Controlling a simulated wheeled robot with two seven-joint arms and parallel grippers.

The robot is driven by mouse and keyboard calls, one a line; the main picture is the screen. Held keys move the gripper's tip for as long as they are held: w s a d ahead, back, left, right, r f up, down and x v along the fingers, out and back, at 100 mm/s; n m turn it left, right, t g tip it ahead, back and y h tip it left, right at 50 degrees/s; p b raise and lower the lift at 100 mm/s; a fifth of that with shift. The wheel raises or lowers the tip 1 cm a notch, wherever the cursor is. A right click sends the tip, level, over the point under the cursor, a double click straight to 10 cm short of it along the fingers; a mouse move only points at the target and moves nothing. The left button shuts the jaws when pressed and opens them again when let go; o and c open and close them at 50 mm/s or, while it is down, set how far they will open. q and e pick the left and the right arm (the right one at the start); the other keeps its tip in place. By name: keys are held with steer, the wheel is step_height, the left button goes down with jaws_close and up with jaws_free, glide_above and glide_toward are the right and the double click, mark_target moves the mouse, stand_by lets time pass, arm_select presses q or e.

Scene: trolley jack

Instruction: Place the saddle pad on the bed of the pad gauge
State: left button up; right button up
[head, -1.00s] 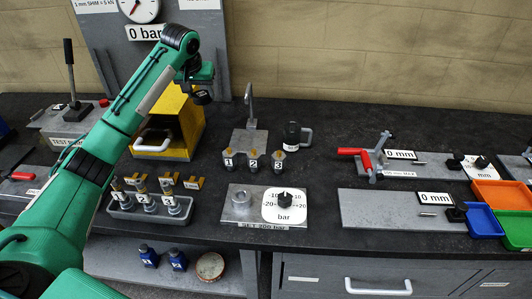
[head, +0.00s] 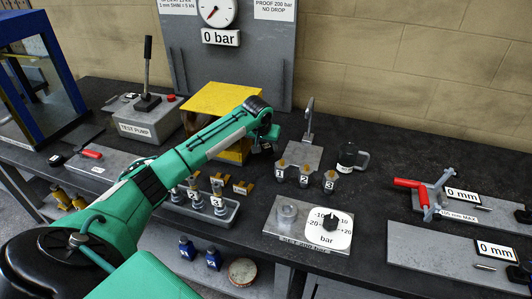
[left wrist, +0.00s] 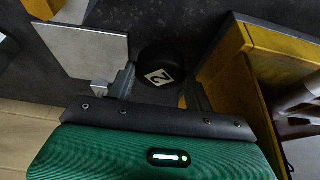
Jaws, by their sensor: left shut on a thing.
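My left gripper (head: 264,140) is above the bench, just right of the yellow stand in the head view. In the left wrist view my left gripper (left wrist: 160,92) is shut on a dark round pad (left wrist: 155,55) with a white diamond mark, taken to be the saddle pad. The pad is hard to make out in the head view. Two grey flat beds with 0 mm displays lie at the right: one with a red-handled clamp (head: 425,190), one plain and nearer (head: 430,258). Which is the pad gauge I cannot tell. My right gripper is out of view.
The yellow stand (head: 215,98) is close to my left gripper. Numbered fittings, a dark mug-like item (head: 350,157) and a grey dial plate (head: 283,233) stand between it and the 0 mm beds. A tray of fittings (head: 225,215) is nearer.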

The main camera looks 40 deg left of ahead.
mark_target(266, 154)
arm_select(q)
step_height(266, 154, down, 5)
steer(key=shift+r+p, duration=0.2)
steer(key=shift+p, duration=0.15)
steer(key=o, duration=1)
